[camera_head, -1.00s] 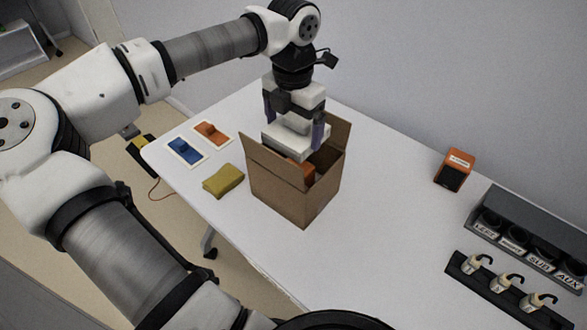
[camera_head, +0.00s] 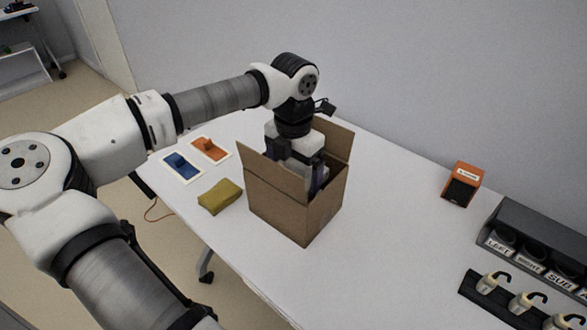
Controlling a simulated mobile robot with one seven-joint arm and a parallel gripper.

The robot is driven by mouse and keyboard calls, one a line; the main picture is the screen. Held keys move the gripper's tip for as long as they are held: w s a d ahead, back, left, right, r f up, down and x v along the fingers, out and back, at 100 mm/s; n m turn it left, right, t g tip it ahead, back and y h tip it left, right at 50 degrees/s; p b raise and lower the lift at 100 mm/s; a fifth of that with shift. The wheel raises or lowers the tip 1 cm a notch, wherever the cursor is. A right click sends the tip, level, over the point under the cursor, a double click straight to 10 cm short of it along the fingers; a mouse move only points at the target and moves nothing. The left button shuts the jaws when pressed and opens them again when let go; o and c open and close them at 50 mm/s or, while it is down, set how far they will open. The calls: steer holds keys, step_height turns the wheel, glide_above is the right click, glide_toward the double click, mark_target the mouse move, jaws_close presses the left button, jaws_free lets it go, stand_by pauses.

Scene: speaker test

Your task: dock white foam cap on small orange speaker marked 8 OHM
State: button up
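My gripper (camera_head: 302,172) reaches down into an open cardboard box (camera_head: 290,208) on the white table. Its fingertips are below the box rim, so I cannot see whether they are shut on anything. The white foam cap cannot be made out now; the box walls and my gripper hide the inside. An orange speaker (camera_head: 466,172) with a dark front and a white label stands upright at the right, away from my gripper. Its label is too small to read. The orange thing seen inside the box earlier is hidden now.
A mustard-coloured pad (camera_head: 220,196) lies left of the box. Behind it are a blue piece (camera_head: 182,166) and an orange piece (camera_head: 209,149) on white cards. A grey labelled rack (camera_head: 535,247) and a dark hook strip (camera_head: 512,305) stand at the right.

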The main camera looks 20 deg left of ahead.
mark_target(293, 166)
steer(key=shift+f+b, duration=0.4)
steer(key=shift+f, duration=0.1)
steer(key=shift+f, duration=0.1)
steer(key=o, duration=0.6)
steer(key=shift+r, duration=0.25)
step_height(293, 166, up, 13)
steer(key=p, duration=0.8)
steer(key=shift+f, duration=0.1)
